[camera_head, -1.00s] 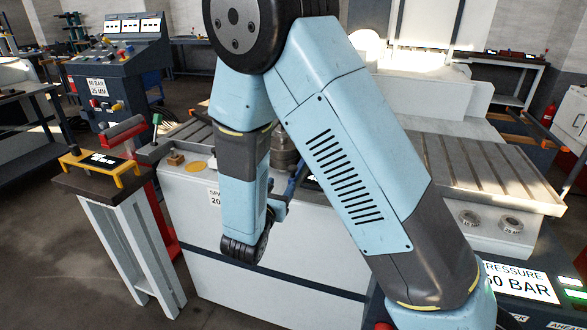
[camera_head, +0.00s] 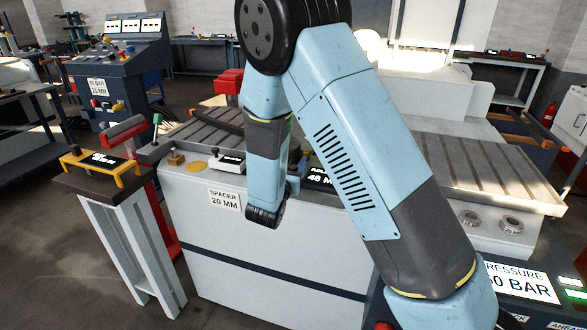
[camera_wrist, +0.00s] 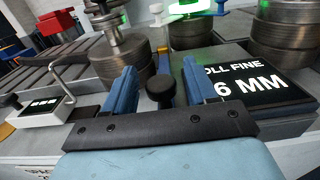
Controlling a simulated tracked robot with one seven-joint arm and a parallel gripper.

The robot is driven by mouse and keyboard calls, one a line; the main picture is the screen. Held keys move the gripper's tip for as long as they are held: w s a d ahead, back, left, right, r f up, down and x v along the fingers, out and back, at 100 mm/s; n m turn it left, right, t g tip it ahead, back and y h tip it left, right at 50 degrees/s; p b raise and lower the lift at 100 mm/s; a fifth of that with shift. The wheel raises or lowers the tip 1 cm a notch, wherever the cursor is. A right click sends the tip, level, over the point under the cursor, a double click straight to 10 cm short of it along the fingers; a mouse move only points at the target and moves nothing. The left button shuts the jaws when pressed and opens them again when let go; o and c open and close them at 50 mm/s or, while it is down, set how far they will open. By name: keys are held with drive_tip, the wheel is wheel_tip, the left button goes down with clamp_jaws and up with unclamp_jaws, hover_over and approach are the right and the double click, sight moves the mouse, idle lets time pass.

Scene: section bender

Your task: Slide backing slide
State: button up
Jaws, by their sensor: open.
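My gripper (camera_wrist: 160,84) is open in the wrist view, with one blue finger on each side of a black round knob (camera_wrist: 161,88). I cannot tell whether the fingers touch the knob. The knob stands in front of steel rollers (camera_wrist: 123,62) on the bender bed. I cannot make out which part is the backing slide; the knob may belong to it. In the head view, my arm hides the fingers and the knob.
A display reading 6 MM (camera_wrist: 255,85) lies right of the fingers. A small white unit (camera_wrist: 40,108) with a bent rod stands left. In the head view, a side stand with a yellow frame (camera_head: 98,163) is left of the white bender body (camera_head: 270,265).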

sight(299, 164)
clamp_jaws()
idle(0.4)
drive_tip(key=x, duration=0.4)
drive_tip(key=shift+w+d, duration=0.1)
drive_tip(key=shift+r, duration=0.1)
unclamp_jaws()
drive_tip(key=shift+w, duration=0.1)
